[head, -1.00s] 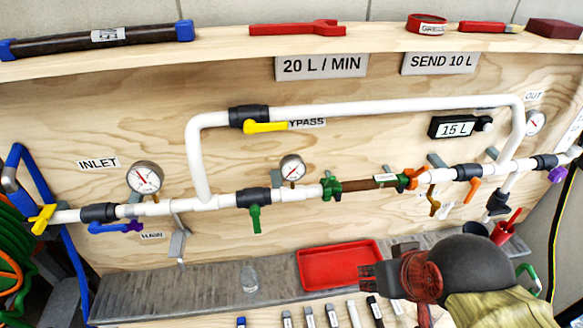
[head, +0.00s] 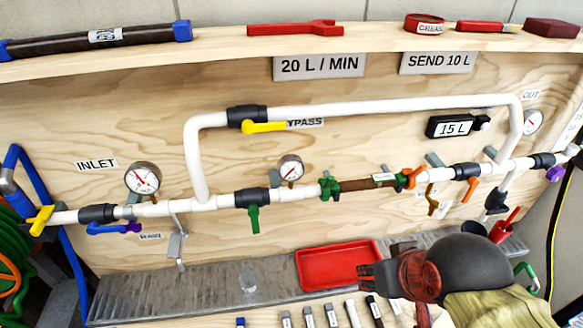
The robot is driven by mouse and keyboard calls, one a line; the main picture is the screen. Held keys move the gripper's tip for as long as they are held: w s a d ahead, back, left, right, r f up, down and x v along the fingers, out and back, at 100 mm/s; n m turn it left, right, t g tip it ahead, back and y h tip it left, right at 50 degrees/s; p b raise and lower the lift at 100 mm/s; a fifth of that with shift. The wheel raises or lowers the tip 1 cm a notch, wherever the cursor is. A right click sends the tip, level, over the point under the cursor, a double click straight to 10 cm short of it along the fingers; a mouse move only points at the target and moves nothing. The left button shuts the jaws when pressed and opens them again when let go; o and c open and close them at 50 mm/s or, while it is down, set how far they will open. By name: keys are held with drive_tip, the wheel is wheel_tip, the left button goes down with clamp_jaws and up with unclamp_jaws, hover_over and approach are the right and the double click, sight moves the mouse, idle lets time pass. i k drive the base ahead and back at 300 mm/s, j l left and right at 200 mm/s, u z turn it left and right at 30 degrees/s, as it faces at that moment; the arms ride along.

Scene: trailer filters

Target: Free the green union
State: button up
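The green union (head: 329,188) sits on the main white pipe in the head view, at the left end of a brown filter cartridge (head: 362,185). An orange union (head: 408,178) is at the cartridge's right end. My gripper (head: 366,276) is at the lower right, in front of the bench and below the pipe, well apart from the green union. It points left, beside the red tray. Its fingers are dark and small in view, so I cannot tell whether they are open or shut.
A red tray (head: 325,265) lies on the grey ledge (head: 200,285) below the pipe. A green-handled valve (head: 253,212) and a gauge (head: 291,169) are left of the union. A red wrench (head: 295,28) lies on the top shelf. Several tools lie along the front edge.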

sight(326, 183)
drive_tip(key=k+j, duration=0.15)
drive_tip(key=j, duration=0.2)
drive_tip(key=k+j, duration=0.15)
drive_tip(key=j, duration=0.2)
drive_tip(key=k+j+u, duration=0.1)
drive_tip(key=j, duration=0.25)
